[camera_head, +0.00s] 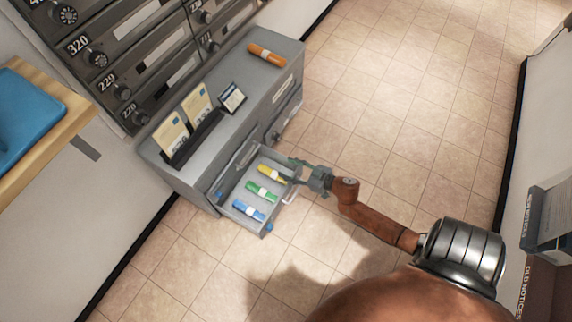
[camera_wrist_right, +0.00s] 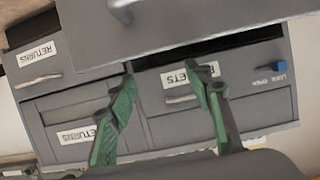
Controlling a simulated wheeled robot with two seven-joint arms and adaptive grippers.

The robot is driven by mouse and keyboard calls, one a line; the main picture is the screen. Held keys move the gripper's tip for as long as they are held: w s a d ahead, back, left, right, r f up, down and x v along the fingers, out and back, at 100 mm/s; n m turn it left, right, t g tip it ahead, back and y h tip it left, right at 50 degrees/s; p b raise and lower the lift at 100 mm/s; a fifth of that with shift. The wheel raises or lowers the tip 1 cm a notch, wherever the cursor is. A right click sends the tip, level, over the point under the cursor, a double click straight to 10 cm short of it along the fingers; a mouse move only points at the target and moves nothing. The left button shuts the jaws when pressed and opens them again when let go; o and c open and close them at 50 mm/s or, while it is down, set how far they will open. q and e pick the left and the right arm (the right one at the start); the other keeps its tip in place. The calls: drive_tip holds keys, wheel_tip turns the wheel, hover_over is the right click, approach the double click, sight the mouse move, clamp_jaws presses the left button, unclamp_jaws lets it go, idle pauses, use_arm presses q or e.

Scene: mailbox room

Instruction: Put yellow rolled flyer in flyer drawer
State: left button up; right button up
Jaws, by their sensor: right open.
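The yellow rolled flyer (camera_head: 272,174), with a pale band, lies in the open drawer (camera_head: 281,219) of the grey cabinet in the head view. It lies beside a green rolled flyer (camera_head: 262,191) and a blue one (camera_head: 248,210). My right gripper (camera_head: 293,171) is open at the drawer's right side, close to the yellow flyer's right end; whether they touch I cannot tell. In the right wrist view its green fingers (camera_wrist_right: 160,103) are apart with nothing between them, in front of labelled drawer fronts; no flyer shows there. My left gripper is not in view.
An orange rolled flyer (camera_head: 267,55) lies on the cabinet top (camera_head: 262,78), with upright envelopes (camera_head: 185,118) and a small sign (camera_head: 232,98). Grey mailboxes (camera_head: 130,55) stand behind. A blue tray (camera_head: 25,112) is at left. The tiled floor (camera_head: 400,90) to the right is clear.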

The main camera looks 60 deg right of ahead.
drive_tip(key=v, duration=1)
drive_tip(key=shift+s, duration=0.1)
